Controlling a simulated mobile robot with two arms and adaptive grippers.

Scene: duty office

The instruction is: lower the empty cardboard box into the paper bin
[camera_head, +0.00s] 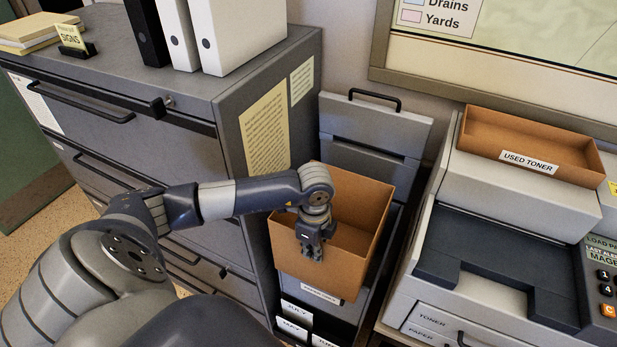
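An open, empty brown cardboard box (368,212) is tilted in the gap between the filing cabinet and the copier. My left gripper (311,252) points down at the box's near wall, with its fingers over the rim. It seems to pinch that wall, but the far finger is hidden. My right gripper is out of view.
The grey filing cabinet (110,125) stands close on the left, with binders (235,35) on top. The copier (500,270) stands close on the right and carries a "USED TONER" tray (530,146). Month-labelled cards (293,328) sit below the box.

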